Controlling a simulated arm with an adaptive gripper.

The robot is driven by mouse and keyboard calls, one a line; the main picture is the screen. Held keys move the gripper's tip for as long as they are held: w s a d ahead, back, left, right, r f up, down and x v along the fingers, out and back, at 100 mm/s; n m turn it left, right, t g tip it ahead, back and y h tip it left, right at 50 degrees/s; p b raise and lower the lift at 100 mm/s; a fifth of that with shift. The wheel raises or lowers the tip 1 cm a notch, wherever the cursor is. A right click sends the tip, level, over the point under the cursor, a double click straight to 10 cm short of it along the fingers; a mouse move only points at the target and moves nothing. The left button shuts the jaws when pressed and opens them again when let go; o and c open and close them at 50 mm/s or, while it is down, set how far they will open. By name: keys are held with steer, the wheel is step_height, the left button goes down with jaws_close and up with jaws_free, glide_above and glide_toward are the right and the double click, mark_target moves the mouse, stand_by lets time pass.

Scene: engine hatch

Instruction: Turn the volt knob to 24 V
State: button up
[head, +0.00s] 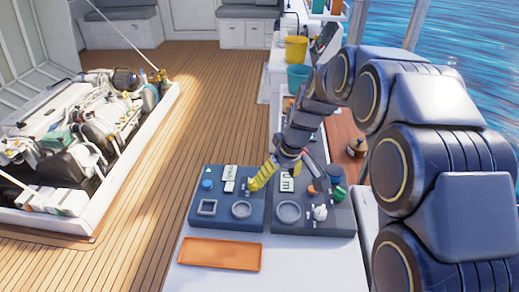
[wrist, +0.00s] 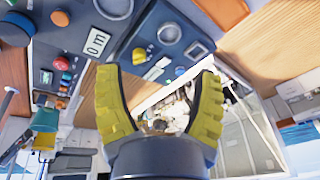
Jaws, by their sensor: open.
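Two dark blue control panels stand side by side, a left panel (head: 226,222) and a right panel (head: 312,229). No volt label is readable, so I cannot tell which knob is the volt knob. The left panel also has a blue knob (head: 207,184) and pale switches (head: 230,178). The right panel has a white knob (head: 320,212) and an orange knob (head: 312,190). My yellow-fingered gripper (head: 256,184) is open and empty above the left panel's far right corner; its fingers are spread in the wrist view (wrist: 157,66).
An orange tray (head: 220,254) lies in front of the panels on the white top. A green knob (head: 338,193) is at the right panel's right edge. An open engine hatch (head: 90,150) is at left. Yellow (head: 296,48) and teal (head: 298,77) buckets stand behind.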

mark_target(253, 182)
steer(key=w+a+f+n, duration=0.1)
steer(key=w+f, duration=0.3)
steer(key=w+a+f+t, duration=0.1)
steer(key=w+a+f, duration=0.1)
steer(key=w+f, duration=0.1)
steer(key=w+a+f+n, duration=0.1)
steer(key=w+a+f, duration=0.1)
steer(key=w+f, duration=0.2)
steer(key=shift+w+f+n+t+y, duration=0.3)
steer(key=shift+w+f+t+y, duration=0.1)
steer(key=shift+w, duration=0.3)
steer(key=shift+x, duration=3.75)
steer(key=c, duration=1.1)
